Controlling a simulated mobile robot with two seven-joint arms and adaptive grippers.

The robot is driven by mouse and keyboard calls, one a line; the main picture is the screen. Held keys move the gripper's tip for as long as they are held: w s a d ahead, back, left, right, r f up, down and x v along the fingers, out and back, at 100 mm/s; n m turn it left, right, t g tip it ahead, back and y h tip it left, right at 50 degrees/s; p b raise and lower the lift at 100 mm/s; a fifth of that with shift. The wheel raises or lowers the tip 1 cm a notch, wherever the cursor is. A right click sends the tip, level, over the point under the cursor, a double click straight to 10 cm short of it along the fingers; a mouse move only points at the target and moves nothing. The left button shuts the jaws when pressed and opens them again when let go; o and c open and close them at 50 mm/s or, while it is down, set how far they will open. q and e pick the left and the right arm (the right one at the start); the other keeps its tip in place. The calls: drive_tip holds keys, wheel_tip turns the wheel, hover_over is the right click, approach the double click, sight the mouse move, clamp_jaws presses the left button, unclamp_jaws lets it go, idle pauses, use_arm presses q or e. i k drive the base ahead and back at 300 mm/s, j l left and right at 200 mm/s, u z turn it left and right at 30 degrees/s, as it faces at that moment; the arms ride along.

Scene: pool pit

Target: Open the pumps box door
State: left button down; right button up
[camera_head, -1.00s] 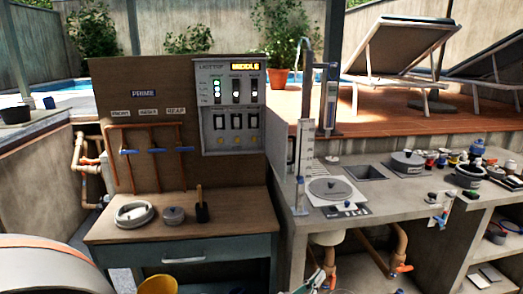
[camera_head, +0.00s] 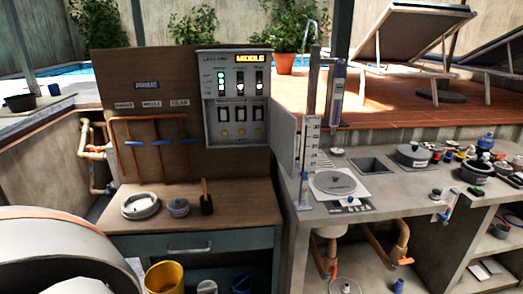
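A grey control box (camera_head: 236,99) with lights, switches and a lit yellow display is mounted on the upright brown board (camera_head: 150,110). Its front face shows fully. I cannot tell for sure whether it is the pumps box. A flat grey panel (camera_head: 284,141) stands just right of the board, and I cannot tell whether it is a door. A teal cabinet front with a drawer handle (camera_head: 189,252) is below the wooden worktop. Neither of my grippers shows in the head view.
A worktop (camera_head: 250,195) carries a ring, a small lidded part and a black holder. A yellow bucket (camera_head: 164,278) sits below it. The grey counter (camera_head: 400,190) at right holds many small parts. A large white curved body (camera_head: 45,258) fills the lower left.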

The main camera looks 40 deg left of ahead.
sight(283, 132)
drive_tip(key=i+j, duration=0.15)
drive_tip(key=j, duration=0.15)
drive_tip(key=i+j, duration=0.1)
drive_tip(key=j, duration=0.2)
drive_tip(key=i+j+z, duration=0.1)
drive_tip(key=j, duration=0.2)
drive_tip(key=i+j, duration=0.15)
drive_tip(key=j, duration=0.2)
